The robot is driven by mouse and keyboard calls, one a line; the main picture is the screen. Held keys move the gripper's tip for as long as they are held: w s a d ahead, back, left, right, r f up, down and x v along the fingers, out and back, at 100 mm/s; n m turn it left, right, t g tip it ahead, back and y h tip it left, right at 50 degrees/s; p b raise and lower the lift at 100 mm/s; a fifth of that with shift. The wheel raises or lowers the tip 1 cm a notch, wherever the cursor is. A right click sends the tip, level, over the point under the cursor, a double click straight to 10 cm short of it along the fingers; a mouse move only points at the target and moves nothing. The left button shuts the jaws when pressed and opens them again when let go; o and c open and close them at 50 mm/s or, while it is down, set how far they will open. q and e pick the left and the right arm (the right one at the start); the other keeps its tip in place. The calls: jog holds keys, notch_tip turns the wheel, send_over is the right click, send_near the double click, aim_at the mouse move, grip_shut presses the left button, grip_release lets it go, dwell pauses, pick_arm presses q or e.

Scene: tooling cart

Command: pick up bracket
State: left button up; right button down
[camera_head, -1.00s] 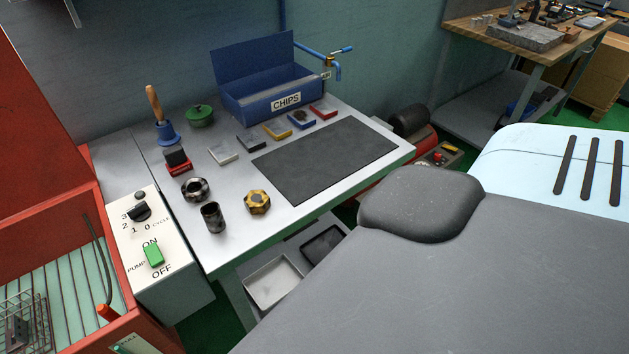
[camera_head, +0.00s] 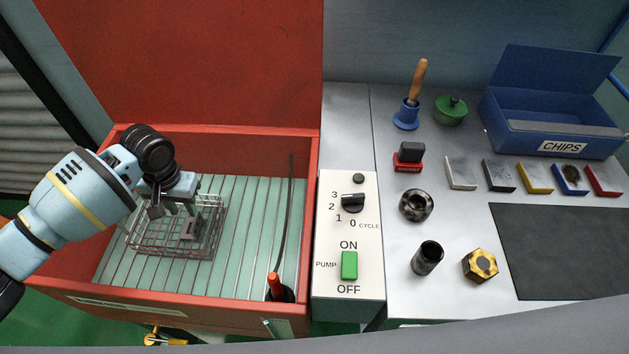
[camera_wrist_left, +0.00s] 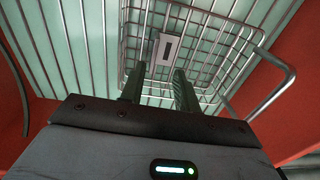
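The bracket (camera_head: 191,229) is a small grey piece inside a wire basket (camera_head: 150,249) in the red wash tank. In the left wrist view the bracket (camera_wrist_left: 164,48) is a pale plate with a dark slot, lying on the basket's wire floor. My left gripper (camera_head: 173,207) is over the basket, pointing down. In the left wrist view its two fingers (camera_wrist_left: 159,76) are apart with nothing between them, and the bracket shows just beyond the fingertips. I cannot tell the exact height left above the bracket. My right gripper is not in view.
The red tank (camera_head: 313,220) has raised walls and a raised lid. The bench on the right holds several small parts and a blue chips box (camera_head: 550,133).

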aim_at(193, 223)
pick_arm(q)
jog(key=shift+d, duration=0.35)
jog(key=shift+s+f+b, duration=0.15)
jog(key=shift+f+b, duration=0.1)
jog(key=shift+f, duration=1.65)
jog(key=shift+s+f+b, duration=0.1)
jog(key=shift+f+b, duration=0.15)
jog(key=shift+f, duration=1.65)
jog(key=shift+a, duration=0.1)
grip_shut()
